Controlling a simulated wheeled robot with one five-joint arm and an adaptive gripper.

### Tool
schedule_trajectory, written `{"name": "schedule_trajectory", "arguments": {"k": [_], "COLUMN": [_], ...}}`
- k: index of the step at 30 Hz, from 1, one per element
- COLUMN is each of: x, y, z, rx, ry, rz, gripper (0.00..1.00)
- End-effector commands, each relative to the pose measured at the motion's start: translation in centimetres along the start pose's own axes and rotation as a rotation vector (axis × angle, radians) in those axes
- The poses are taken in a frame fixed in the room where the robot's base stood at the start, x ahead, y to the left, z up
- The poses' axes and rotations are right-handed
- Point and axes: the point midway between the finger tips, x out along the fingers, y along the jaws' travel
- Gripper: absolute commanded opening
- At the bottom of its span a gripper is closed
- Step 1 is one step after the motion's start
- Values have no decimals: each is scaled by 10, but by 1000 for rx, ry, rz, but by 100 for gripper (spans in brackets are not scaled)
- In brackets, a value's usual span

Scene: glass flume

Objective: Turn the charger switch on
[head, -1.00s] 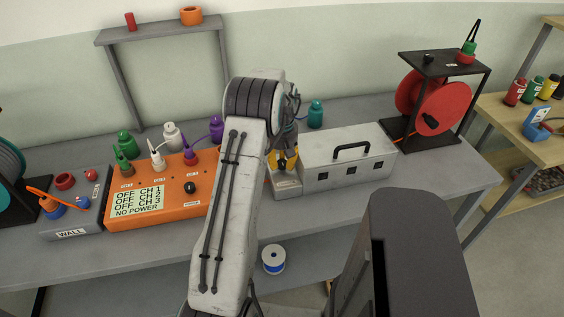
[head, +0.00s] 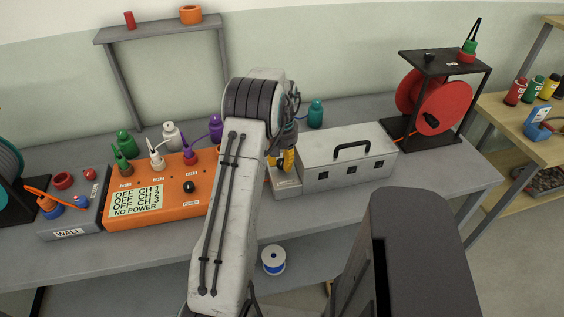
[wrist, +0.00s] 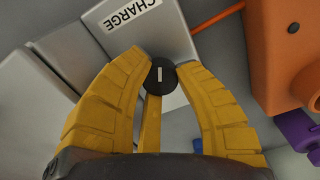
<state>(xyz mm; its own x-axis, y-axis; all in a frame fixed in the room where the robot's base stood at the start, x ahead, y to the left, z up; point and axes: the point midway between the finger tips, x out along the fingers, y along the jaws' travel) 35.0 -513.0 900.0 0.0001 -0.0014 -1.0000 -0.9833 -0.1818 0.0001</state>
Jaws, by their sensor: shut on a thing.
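The switch (wrist: 160,76) is a round black knob with a short white mark. My gripper (wrist: 163,66) has yellow fingers, shut on the knob from both sides. In the head view my gripper (head: 284,159) is above the lower block, and the knob is hidden.
An orange box (head: 180,207) left of my arm has a display reading OFF for CH 1, CH 2, CH 3 and NO POWER. A grey WALL unit (head: 72,233) stands further left. A black frame with a red reel (head: 440,103) stands right of the charger.

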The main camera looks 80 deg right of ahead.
Motion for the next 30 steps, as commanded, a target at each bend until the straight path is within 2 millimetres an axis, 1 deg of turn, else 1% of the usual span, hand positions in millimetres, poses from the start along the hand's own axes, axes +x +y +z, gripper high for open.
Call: {"name": "schedule_trajectory", "arguments": {"k": [6, 20, 21, 24, 30], "x": [2, 2, 2, 2, 1], "y": [0, 0, 0, 0, 0], "z": [1, 1, 1, 1, 0], "rx": [54, 65, 65, 64, 64], "ry": [-3, -3, -3, -3, -1], "rz": [-1, -1, -1, -1, 0], "gripper": [0, 0, 34, 42, 42]}}
